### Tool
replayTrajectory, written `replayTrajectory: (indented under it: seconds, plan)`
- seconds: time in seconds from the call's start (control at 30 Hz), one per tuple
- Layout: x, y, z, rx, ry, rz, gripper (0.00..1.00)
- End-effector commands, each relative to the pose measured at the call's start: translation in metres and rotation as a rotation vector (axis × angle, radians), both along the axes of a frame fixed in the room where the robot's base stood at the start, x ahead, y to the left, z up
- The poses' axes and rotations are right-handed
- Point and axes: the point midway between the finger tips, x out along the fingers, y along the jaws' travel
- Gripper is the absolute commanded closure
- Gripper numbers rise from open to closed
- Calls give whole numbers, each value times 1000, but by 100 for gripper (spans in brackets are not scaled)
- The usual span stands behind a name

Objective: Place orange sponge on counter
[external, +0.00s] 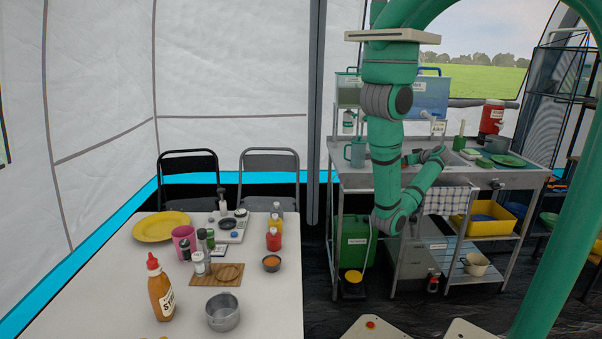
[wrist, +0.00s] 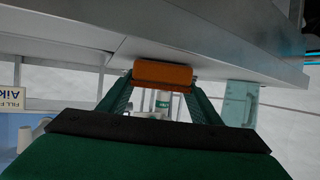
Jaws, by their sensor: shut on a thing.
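The orange sponge (wrist: 162,74) is held between the fingers of my gripper (wrist: 162,88), which is shut on it in the wrist view. Its orange face shows beside the edge of a grey metal slab; I cannot tell whether they touch. In the external view, my arm reaches to the metal counter (external: 527,172), with my gripper (external: 438,156) low at its worktop. The sponge cannot be made out there.
A teal jug (external: 355,152), a grey pot (external: 496,145) and a green plate (external: 508,161) stand on the counter. A red drinks container (external: 491,117) stands behind them. A checked towel (external: 446,201) hangs at the front. A white table (external: 255,280) with dishes and bottles stands to the left.

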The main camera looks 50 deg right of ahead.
Motion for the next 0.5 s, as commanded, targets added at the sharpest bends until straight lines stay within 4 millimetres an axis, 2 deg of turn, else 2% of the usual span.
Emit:
replayTrajectory:
  seconds: [0.23, 0.27, 0.3, 0.33, 0.5]
  plan:
    - [0, 0, -3, 1, -1, 1, 63]
    - [0, 0, -3, 1, 0, 0, 37]
    - [0, 0, -3, 0, 0, 0, 28]
    - [0, 0, -3, 0, 0, 0, 23]
    - [0, 0, -2, 0, 0, 0, 23]
